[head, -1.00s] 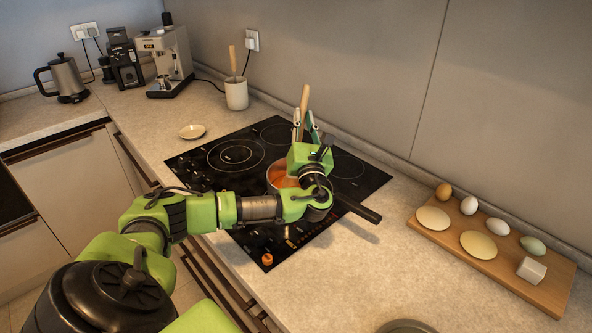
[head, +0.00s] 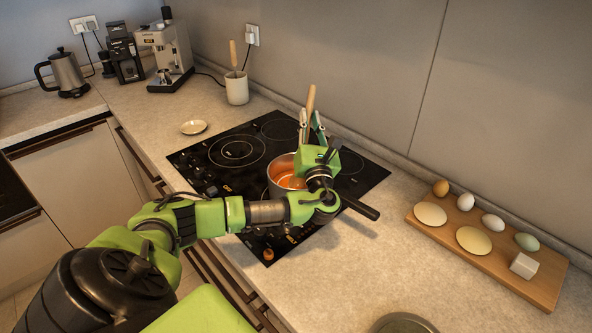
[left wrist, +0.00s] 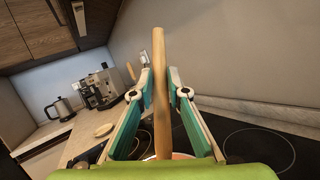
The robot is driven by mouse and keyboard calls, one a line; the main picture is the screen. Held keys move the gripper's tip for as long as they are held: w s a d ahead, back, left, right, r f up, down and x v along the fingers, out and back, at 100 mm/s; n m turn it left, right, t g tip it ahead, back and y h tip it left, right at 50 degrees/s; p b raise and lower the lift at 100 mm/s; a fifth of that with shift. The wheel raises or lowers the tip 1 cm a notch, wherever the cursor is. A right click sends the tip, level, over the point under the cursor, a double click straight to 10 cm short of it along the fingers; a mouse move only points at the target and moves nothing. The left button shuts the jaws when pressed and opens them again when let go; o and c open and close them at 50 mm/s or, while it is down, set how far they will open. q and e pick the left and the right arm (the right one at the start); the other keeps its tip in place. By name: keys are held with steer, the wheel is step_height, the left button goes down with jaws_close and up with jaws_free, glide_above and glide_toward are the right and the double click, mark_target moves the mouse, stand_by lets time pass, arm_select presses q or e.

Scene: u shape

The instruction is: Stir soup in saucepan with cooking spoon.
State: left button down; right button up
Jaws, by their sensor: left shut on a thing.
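The saucepan (head: 275,181) stands on the black cooktop, with orange soup (head: 291,182) inside. Its dark handle (head: 360,208) points toward the lower right. My left gripper (head: 308,122) is over the right side of the pan, shut on the wooden cooking spoon (head: 310,101). The spoon stands nearly upright, and its lower end is hidden behind the gripper in the head view. In the left wrist view, the spoon (left wrist: 160,85) runs upright between the fingers, and a strip of orange soup shows at the bottom edge. My right gripper is not in view.
The cooktop (head: 205,160) has free room left of the pan. A small dish (head: 193,127) and a utensil crock (head: 237,90) stand behind it. A wooden board (head: 540,290) with eggs lies at right. A round grey item (head: 402,324) is at the front edge.

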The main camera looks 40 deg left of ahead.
mark_target(317, 87)
arm_select(q)
steer(key=shift+w, duration=0.1)
steer(key=shift+w+a+r+p, duration=0.2)
steer(key=shift+w+r+p, duration=0.25)
steer(key=shift+r, duration=0.35)
steer(key=shift+w+a+r+p, duration=0.2)
steer(key=shift+w+r+p, duration=0.25)
steer(key=shift+r, duration=0.4)
steer(key=shift+w+a+r+p, duration=0.2)
steer(key=shift+w+r+p, duration=0.25)
steer(key=shift+r, duration=0.35)
steer(key=shift+w+a+r+p, duration=0.2)
steer(key=shift+w+r+p, duration=0.2)
steer(key=shift+r, duration=0.3)
steer(key=shift+w+a+r+p, duration=0.15)
steer(key=shift+w+r+p, duration=0.2)
steer(key=shift+r, duration=0.35)
steer(key=shift+w+a+r+p, duration=0.25)
steer(key=shift+w+r, duration=0.2)
steer(key=shift+r, duration=0.4)
step_height(317, 87, up, 5)
steer(key=p, duration=0.4)
steer(key=shift+p, duration=0.4)
